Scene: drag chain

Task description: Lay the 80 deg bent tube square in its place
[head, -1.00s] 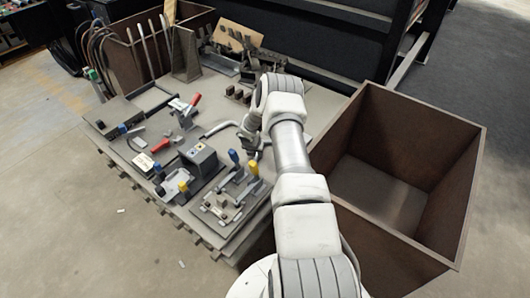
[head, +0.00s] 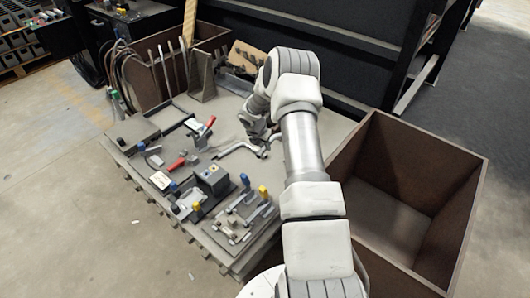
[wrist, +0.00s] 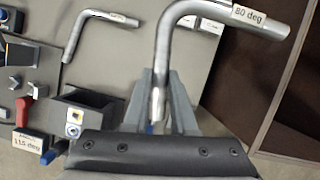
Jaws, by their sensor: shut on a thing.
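The 80 deg bent tube (wrist: 162,45) is a shiny silver rod with a white "80 deg" label near the end of its upper arm. My gripper (wrist: 162,98) is shut on the lower end of its straight leg, in the wrist view. The tube's bend and labelled arm extend beyond the fingers, up and to the right. In the head view my gripper (head: 262,138) is over the right part of the table, and my arm hides much of it. A second bent tube (wrist: 76,36) lies apart on the table. I cannot tell which spot is the held tube's place.
The table (head: 170,110) carries a grey box fixture (head: 213,179), red-handled clamps (head: 178,163) and a yellow-and-blue-handled fixture (head: 240,215) at the front. A large open brown bin (head: 455,215) stands to the right. A brown crate with rods (head: 137,68) stands at the back left.

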